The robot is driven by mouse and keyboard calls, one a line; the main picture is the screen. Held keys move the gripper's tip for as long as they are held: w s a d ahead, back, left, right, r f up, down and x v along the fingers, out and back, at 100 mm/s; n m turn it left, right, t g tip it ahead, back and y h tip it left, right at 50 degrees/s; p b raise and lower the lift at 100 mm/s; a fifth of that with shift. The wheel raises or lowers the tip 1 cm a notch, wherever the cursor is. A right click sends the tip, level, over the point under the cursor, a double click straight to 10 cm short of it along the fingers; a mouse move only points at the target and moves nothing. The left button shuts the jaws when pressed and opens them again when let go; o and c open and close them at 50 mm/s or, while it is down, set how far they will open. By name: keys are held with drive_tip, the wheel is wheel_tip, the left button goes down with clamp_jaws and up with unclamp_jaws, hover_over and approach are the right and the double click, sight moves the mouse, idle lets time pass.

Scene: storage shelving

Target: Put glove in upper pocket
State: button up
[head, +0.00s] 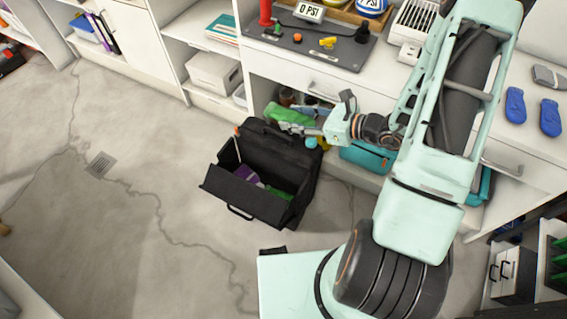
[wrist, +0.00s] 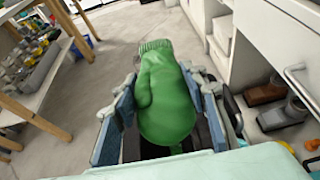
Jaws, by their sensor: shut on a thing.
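A green glove (wrist: 165,95) is held between the two blue-padded fingers of my gripper (wrist: 165,112) in the wrist view, its cuff pointing away. In the head view the glove (head: 288,116) is at the tip of my gripper (head: 308,130), above the back right part of a black bag (head: 262,209). The bag stands open on the floor with its front flap folded down. A purple item (head: 246,174) and a green item (head: 278,193) lie inside it. I cannot make out the upper pocket; my gripper and the glove hide part of the bag in the wrist view.
White shelving with drawers (head: 325,88) stands right behind the bag. A teal case (head: 368,157) sits on a low shelf to the right. A black mat (head: 305,45) with small parts lies on the counter. The floor left of the bag is clear except for a drain (head: 101,165).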

drive_tip(key=s+a+f+b, duration=0.1)
drive_tip(key=f+b, duration=0.9)
drive_tip(key=f, duration=0.5)
drive_tip(key=s+a+f+b, duration=0.1)
drive_tip(key=a+f+b, duration=0.1)
drive_tip(key=f+b, duration=0.8)
wheel_tip(320, 180, down, 7)
drive_tip(key=shift+a+r+b, duration=0.2)
drive_tip(key=shift+b, duration=0.1)
drive_tip(key=o, duration=1.2)
drive_tip(key=shift+o, duration=0.2)
wheel_tip(320, 180, up, 14)
drive_tip(key=p, duration=1)
drive_tip(key=shift+s, duration=0.1)
